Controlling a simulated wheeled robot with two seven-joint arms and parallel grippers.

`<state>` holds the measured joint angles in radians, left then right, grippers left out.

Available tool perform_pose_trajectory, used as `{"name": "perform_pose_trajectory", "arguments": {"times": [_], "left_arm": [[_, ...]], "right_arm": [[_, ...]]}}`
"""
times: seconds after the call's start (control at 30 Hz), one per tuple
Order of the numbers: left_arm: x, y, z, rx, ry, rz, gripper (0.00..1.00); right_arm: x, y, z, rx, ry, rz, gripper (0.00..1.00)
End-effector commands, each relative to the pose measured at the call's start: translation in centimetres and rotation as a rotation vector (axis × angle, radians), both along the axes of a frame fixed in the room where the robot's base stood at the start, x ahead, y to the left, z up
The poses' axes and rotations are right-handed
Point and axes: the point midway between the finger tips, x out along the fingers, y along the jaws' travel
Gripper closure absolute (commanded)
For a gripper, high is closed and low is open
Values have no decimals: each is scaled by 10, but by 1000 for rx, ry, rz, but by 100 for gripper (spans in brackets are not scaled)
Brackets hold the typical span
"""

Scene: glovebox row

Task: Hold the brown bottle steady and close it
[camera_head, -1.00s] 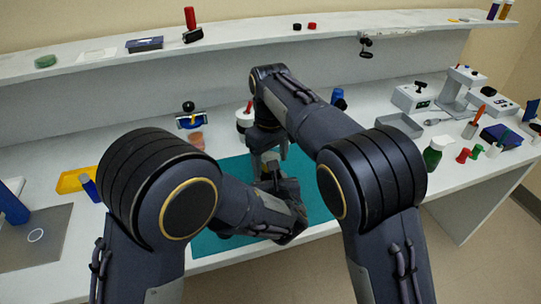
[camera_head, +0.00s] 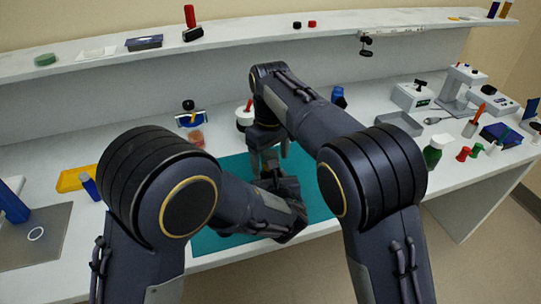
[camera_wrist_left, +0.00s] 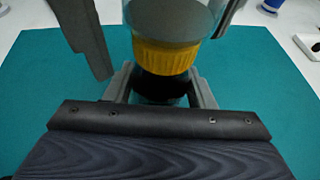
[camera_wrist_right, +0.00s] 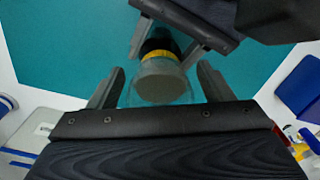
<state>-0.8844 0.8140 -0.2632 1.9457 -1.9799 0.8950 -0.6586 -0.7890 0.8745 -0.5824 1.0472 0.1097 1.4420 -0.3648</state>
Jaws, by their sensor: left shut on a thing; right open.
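My left gripper (camera_wrist_left: 161,72) is shut on the dark brown bottle (camera_wrist_left: 160,88) over the teal mat (camera_wrist_left: 40,90). The bottle shows as a nearly black body below a ridged yellow ring (camera_wrist_left: 165,55). Above the ring is a clear part with a flat grey top (camera_wrist_right: 162,82). My right gripper (camera_wrist_right: 160,68) is open, its fingers on either side of this clear part. I cannot tell whether they touch it. In the head view the right gripper (camera_head: 268,160) points down just above the left gripper (camera_head: 272,182), and the arms hide most of the bottle.
A yellow tray (camera_head: 72,180) and a blue bottle (camera_head: 90,187) stand at the left. A white jar (camera_head: 244,119) stands behind the right gripper. A grey tray (camera_head: 400,123) and a green bottle (camera_head: 433,152) are at the right. A shelf (camera_head: 235,36) runs along the back.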

Motion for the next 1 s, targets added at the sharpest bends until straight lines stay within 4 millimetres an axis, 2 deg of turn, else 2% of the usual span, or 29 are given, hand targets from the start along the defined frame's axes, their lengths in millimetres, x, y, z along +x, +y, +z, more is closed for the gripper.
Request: {"name": "perform_pose_trajectory", "arguments": {"times": [0.17,0.6,0.8,1.0], "left_arm": [[0,0,0,0,-1,0,100],[0,0,0,0,-1,0,100],[0,0,0,0,-1,0,100],[0,0,0,0,-1,0,100]], "right_arm": [[0,0,9,1,-2,1,27],[1,0,96,2,-2,0,27],[1,0,116,0,0,0,27],[0,0,120,1,1,0,27]]}}
